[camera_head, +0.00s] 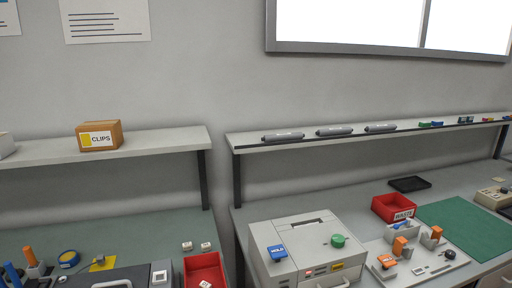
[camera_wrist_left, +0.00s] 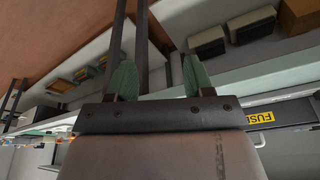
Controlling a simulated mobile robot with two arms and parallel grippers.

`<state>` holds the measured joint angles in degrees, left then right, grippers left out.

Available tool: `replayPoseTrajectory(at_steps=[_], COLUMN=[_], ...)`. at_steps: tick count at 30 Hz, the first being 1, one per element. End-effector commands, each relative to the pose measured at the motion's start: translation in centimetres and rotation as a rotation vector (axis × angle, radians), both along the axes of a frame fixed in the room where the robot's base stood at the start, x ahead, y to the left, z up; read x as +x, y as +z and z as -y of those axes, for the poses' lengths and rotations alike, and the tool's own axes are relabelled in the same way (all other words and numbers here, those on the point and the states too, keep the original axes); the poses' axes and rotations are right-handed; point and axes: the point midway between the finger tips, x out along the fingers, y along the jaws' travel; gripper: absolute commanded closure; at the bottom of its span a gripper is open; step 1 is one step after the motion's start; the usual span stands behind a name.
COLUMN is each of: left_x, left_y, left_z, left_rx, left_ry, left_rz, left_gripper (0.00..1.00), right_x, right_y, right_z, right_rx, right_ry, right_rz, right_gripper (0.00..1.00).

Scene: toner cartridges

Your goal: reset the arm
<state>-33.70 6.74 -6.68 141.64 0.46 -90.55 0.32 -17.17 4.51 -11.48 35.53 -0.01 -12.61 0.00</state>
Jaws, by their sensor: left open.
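My left gripper (camera_wrist_left: 160,80) shows in the left wrist view, with its two greenish fingers spread apart. It is open and nothing is between the fingers. Neither gripper shows in the head view, and my right gripper is in no view. Three grey toner cartridges lie in a row on the right wall shelf (camera_head: 360,137): a left one (camera_head: 283,137), a middle one (camera_head: 334,131) and a right one (camera_head: 380,127). A grey printer-like machine (camera_head: 300,232) with a blue HOLD tag (camera_head: 277,252) and a green knob (camera_head: 338,240) stands on the bench below.
A CLIPS box (camera_head: 99,136) sits on the left shelf (camera_head: 170,142). A red WASTE bin (camera_head: 393,208), a green mat (camera_head: 464,226), a black tray (camera_head: 409,184) and a fixture board with orange parts (camera_head: 416,262) occupy the right bench. An empty-looking gap separates the two benches.

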Motion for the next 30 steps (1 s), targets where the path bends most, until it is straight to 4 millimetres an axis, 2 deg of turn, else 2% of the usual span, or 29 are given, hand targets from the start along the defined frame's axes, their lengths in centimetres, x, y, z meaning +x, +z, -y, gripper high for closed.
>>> replayPoseTrajectory(at_steps=[1, 3, 8, 11, 16, 20, 24, 30], left_x=[0.7, 1.2, 1.9, 2.1, 1.4, -0.5, -3.7, -9.9], left_y=[-1.6, -3.4, -7.9, -11.5, -19.2, -25.5, -31.5, -38.0], left_z=[0.1, 0.1, 0.3, 0.3, 0.3, 0.1, -0.4, -1.5], left_rx=[0.005, 0.006, 0.008, 0.009, 0.012, 0.016, 0.019, 0.024], left_ry=[-0.004, -0.006, -0.010, -0.013, -0.019, -0.025, -0.032, -0.042], left_rz=[-0.001, -0.007, -0.024, -0.038, -0.070, -0.099, -0.129, -0.169], left_gripper=[0.48, 0.48, 0.48, 0.48, 0.48, 0.48, 0.48, 0.48], right_x=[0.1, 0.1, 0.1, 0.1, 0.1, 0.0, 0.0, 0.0], right_y=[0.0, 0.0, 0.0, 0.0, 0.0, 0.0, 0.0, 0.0], right_z=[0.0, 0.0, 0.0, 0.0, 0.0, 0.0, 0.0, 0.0], right_rx=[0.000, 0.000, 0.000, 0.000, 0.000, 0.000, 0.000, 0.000], right_ry=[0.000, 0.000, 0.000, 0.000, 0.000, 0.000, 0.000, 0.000], right_rz=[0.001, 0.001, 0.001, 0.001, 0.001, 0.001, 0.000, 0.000], right_gripper=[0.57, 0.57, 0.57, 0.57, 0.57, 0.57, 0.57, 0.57])
